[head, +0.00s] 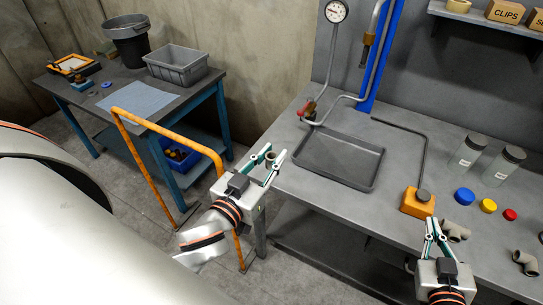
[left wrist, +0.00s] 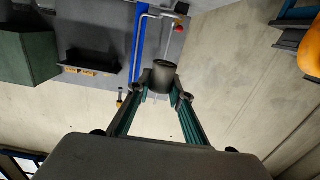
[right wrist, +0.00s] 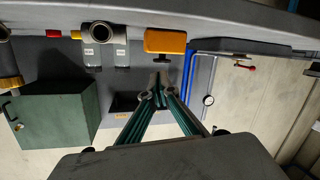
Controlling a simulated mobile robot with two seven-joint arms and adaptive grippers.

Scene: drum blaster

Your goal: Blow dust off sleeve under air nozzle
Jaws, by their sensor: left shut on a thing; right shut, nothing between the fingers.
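My left gripper (head: 273,160) is shut on the sleeve (head: 269,158), a small grey-brown hollow cylinder, held in the air off the bench's left edge. The sleeve also shows between the fingertips in the left wrist view (left wrist: 163,75). The bent grey air pipe (head: 343,98) comes down beside a blue post and ends over the back left of a dark tray (head: 372,183); a red-handled valve (head: 304,109) is close by. The sleeve is apart from the pipe end. My right gripper (head: 436,229) is shut and empty, just in front of an orange box (head: 416,205) with a dark round button (head: 424,195).
On the bench's right are two glass jars (head: 468,152), coloured caps (head: 464,195) and grey elbow fittings (head: 456,230). An orange rail (head: 170,142) stands left of my left gripper. A side table (head: 190,92) behind it holds a grey bin (head: 177,67).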

